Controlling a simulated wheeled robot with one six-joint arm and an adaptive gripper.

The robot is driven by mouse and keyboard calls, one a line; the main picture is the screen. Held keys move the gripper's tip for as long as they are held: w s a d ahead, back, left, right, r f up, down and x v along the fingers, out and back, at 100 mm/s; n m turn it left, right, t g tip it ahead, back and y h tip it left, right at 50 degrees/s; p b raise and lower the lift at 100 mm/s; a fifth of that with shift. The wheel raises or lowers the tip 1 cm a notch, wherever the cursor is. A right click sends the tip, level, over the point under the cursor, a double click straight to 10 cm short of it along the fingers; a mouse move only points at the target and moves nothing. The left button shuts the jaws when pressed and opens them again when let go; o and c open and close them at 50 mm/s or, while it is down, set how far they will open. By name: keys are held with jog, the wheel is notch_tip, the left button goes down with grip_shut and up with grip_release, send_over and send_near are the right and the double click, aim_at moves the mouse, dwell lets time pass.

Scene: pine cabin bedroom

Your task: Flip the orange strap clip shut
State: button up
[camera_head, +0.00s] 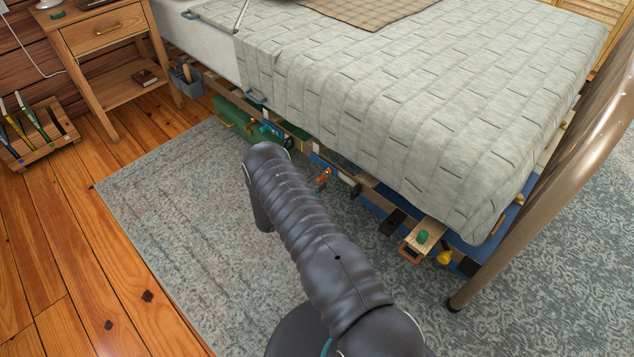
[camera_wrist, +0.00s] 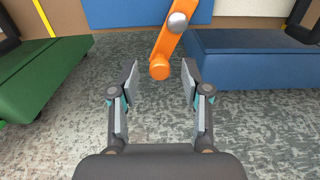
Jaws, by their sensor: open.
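The orange strap clip (camera_wrist: 167,45) is at the top middle of the wrist view. It is a lever with a grey round pivot and a rounded lower end, and it slants down toward me. The orange clip also shows small in the head view (camera_head: 322,177), at the bed's side rail. My gripper (camera_wrist: 160,80) is open, its two fingertips spread to either side of the lever's rounded end. I cannot tell whether the fingers touch it; gaps show on both sides. In the head view my arm hides the gripper.
Under the bed, a green case (camera_wrist: 45,75) is at left and a blue box (camera_wrist: 255,75) at right, with patterned rug (camera_wrist: 60,145) between them. The bed (camera_head: 400,80) overhangs the rail. A nightstand (camera_head: 100,35) and wooden rack (camera_head: 40,135) stand at left.

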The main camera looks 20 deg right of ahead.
jog(key=shift+w+d, duration=0.15)
jog(key=shift+d, duration=0.35)
grip_shut()
